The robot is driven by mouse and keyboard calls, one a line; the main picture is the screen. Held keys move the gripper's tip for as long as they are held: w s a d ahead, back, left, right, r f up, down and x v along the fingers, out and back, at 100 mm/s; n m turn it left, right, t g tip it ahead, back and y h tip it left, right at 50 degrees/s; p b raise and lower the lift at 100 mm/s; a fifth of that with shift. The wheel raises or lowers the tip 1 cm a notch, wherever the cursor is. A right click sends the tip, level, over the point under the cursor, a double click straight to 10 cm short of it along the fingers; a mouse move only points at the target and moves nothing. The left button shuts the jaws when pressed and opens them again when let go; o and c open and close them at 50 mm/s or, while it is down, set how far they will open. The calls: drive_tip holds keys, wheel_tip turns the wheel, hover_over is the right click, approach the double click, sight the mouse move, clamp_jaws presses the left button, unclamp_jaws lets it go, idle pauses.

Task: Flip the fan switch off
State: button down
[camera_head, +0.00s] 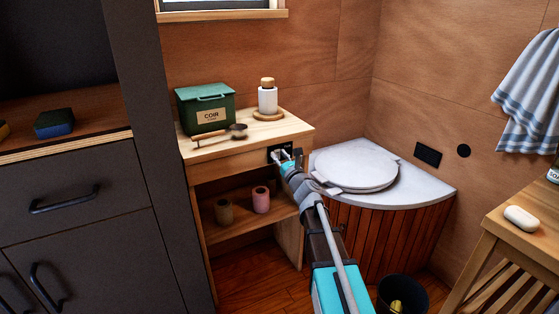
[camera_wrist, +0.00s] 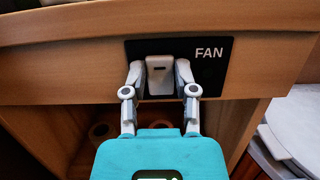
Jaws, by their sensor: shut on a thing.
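The fan switch (camera_wrist: 159,72) is a white rocker on a black plate marked FAN (camera_wrist: 212,72), set in the front edge of the small wooden shelf unit. My gripper (camera_wrist: 159,78) is at the switch, with one finger on each side of the white rocker, shut on it. In the head view my gripper (camera_head: 283,155) reaches the plate (camera_head: 275,153) near the right end of the shelf's front edge, and it hides most of the switch there. I cannot tell which way the rocker is tilted.
Two rolls (camera_head: 261,199) sit on the lower shelf. A toilet with a round lid (camera_head: 356,170) is close on the right. A dark bin (camera_head: 402,295) stands in front.

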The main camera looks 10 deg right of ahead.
drive_tip(key=shift+t+b, duration=0.3)
drive_tip(key=shift+b, duration=0.05)
drive_tip(key=shift+c, duration=2)
unclamp_jaws()
drive_tip(key=shift+r+g+p, duration=0.2)
drive_tip(key=shift+g+p, duration=0.2)
drive_tip(key=shift+p, duration=0.6)
drive_tip(key=shift+w+r+g+h+p, duration=0.15)
drive_tip(key=shift+g+h+p, duration=0.25)
drive_tip(key=shift+g+p, duration=1.25)
